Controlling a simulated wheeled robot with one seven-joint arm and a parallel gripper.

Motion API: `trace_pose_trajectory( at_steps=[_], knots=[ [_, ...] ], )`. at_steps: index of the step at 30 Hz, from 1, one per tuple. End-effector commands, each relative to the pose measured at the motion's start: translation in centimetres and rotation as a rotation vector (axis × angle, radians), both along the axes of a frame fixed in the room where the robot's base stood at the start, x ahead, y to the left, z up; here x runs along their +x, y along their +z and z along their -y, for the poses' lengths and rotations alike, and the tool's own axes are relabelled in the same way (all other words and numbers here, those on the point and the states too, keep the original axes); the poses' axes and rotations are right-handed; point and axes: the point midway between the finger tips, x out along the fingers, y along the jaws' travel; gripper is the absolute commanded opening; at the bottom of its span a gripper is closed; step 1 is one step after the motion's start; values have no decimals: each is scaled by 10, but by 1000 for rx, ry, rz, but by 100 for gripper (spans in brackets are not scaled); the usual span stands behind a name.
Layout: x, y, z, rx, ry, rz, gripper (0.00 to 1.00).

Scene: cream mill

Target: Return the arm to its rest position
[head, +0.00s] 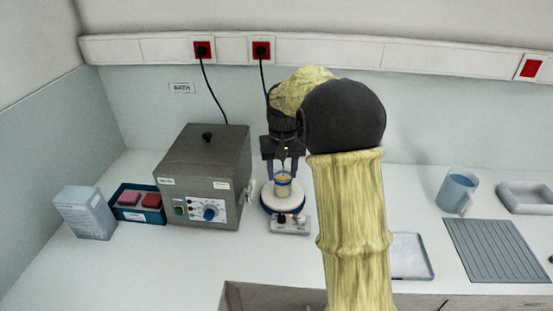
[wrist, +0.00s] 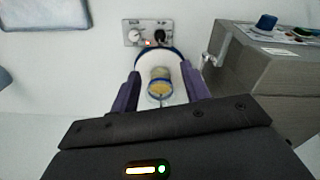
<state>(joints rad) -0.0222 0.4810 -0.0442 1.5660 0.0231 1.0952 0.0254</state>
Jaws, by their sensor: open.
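My gripper (head: 283,168) hangs at the end of my arm over the round white stand with a blue edge (head: 269,197). Its two purple fingers are open. A small jar with yellowish content and a blue band (head: 284,184) stands on the round plate, between or just beyond the fingertips. In the wrist view the jar (wrist: 160,84) shows between the spread fingers (wrist: 162,92), with a visible gap on each side. My arm hides part of the bench to the right of the stand.
A grey bath unit (head: 205,165) stands close to the left of the stand. Farther left are a teal tray (head: 124,212) with red and pink blocks and a pale box (head: 87,213). To the right are a blue mug (head: 457,191), a flat tray (head: 411,257) and a ribbed grey mat (head: 494,250).

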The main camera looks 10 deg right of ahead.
Motion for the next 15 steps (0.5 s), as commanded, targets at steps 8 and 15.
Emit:
trace_pose_trajectory(
  at_steps=[8,15],
  knots=[
    [-12,-3,0,0,2,13,46],
    [-65,-18,-1,1,14,74,46]
  ],
)
